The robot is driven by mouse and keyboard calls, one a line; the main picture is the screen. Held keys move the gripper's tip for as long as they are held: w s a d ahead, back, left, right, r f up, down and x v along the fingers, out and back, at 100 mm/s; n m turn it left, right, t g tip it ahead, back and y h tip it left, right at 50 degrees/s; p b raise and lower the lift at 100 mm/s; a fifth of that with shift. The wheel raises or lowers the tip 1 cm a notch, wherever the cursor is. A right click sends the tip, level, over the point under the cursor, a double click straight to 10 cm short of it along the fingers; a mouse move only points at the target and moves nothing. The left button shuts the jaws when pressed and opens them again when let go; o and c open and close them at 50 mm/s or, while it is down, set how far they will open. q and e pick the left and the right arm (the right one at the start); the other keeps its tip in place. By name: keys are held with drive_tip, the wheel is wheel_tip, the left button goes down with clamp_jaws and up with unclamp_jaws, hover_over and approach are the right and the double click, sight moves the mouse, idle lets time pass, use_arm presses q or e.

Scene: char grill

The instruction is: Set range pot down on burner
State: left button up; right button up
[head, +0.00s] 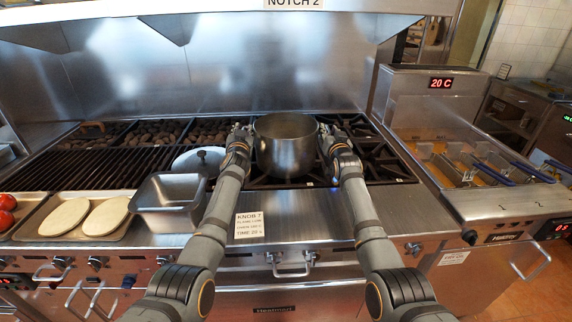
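The range pot (287,152) is a tall steel pot, upright and open at the top, over the black burner grates (388,163). I cannot tell whether its base touches the grate or hangs slightly above it. My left gripper (241,130) is at the pot's left side near the rim. My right gripper (333,132) is at its right side at a similar height. Any side handles are hidden by the grippers. The fingers are too small and covered to show whether they are closed on the pot.
A steel bin (170,196) and a round lid (199,158) are left of the pot. A tray (46,228) with flatbreads is further left, before the char grill (60,172). A fryer (470,165) stands right. Grate space is bare right of the pot.

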use_arm(q)
drive_tip(key=shift+s, duration=0.1)
drive_tip(key=shift+s+f, duration=0.1)
drive_tip(key=shift+s, duration=0.2)
use_arm(e)
drive_tip(key=shift+f, duration=0.1)
use_arm(q)
drive_tip(key=s, duration=0.6)
drive_tip(key=shift+s+d, duration=0.25)
drive_tip(key=shift+s, duration=0.1)
use_arm(e)
drive_tip(key=s, duration=1.2)
drive_tip(key=shift+d, duration=0.45)
use_arm(q)
drive_tip(key=shift+r, duration=0.2)
